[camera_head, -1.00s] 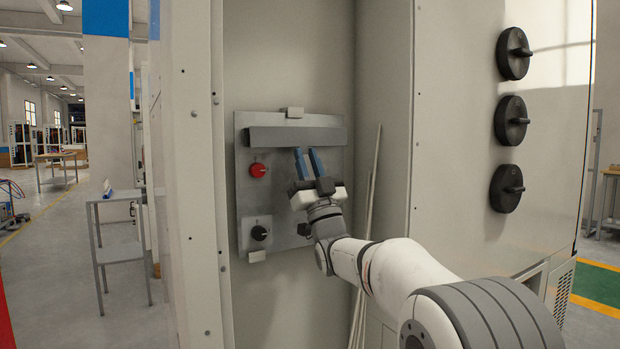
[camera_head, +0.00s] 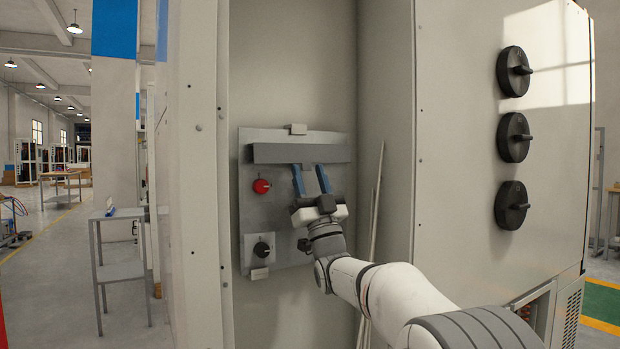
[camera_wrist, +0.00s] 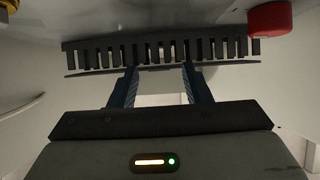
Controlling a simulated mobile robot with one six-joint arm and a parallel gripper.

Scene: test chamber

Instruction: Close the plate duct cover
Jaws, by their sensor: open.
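The plate duct (camera_head: 265,154) is a long grey horizontal bar across the upper part of a metal mounting plate (camera_head: 292,208) in the head view. In the wrist view its comb-like slotted side (camera_wrist: 95,55) shows, with a thin dark strip along it, probably the cover (camera_wrist: 230,65). My gripper (camera_head: 309,168) is open and empty, with its two blue fingers pointing at the duct's lower edge. In the wrist view the fingertips (camera_wrist: 159,70) overlap the thin strip near its middle. I cannot tell whether they touch it.
A red knob (camera_head: 261,186) sits below the duct's left part, and a black rotary switch (camera_head: 262,250) is lower down. Cabinet walls stand close on both sides of the plate. Thin rods (camera_head: 374,215) lean in the corner right of my gripper. Black knobs (camera_head: 512,137) are on the right panel.

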